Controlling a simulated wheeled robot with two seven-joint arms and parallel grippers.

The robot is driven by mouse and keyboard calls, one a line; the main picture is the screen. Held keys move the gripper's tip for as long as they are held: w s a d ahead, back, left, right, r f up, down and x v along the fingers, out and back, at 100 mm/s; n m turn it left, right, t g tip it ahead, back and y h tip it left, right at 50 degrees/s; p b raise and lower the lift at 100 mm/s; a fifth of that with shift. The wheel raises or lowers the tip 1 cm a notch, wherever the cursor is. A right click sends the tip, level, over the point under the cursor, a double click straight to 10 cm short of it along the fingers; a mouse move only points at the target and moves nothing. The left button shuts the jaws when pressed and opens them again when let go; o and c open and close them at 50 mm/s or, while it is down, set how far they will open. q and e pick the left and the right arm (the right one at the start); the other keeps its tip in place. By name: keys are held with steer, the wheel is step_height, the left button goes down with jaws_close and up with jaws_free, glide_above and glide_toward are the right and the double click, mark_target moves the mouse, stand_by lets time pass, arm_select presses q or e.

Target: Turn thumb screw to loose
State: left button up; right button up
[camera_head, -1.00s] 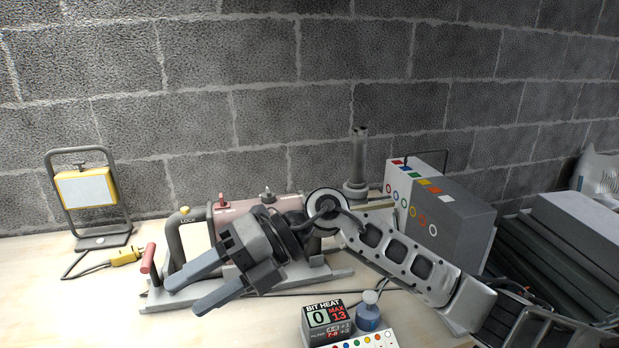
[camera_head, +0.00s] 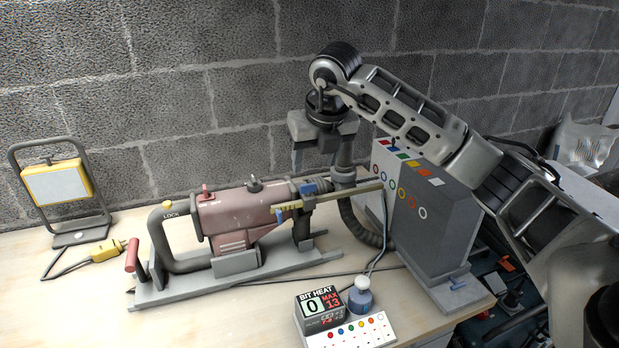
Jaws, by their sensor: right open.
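A red-pink drill (camera_head: 240,215) lies in a grey stand on the bench, its nose to the right. A yellow-marked rod (camera_head: 345,195) runs along its front side. A blue clamp piece (camera_head: 308,189) sits at the collar by the rod, and a small blue tab (camera_head: 280,217) hangs just below the rod; I cannot tell which is the thumb screw. My right gripper (camera_head: 321,160) is open and empty, pointing down above the collar, apart from the blue pieces. One finger overlaps the upright grey pipe behind. My left gripper is out of view.
A grey box with coloured rings (camera_head: 435,215) stands close on the right. A yellow work lamp (camera_head: 57,183) stands at left. The front left bench is clear.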

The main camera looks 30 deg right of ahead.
mark_target(309, 185)
steer(key=p+x, duration=0.1)
steer(key=x, duration=0.6)
steer(key=shift+w+f, duration=0.2)
steer(key=shift+f, duration=0.1)
steer(key=c, duration=1)
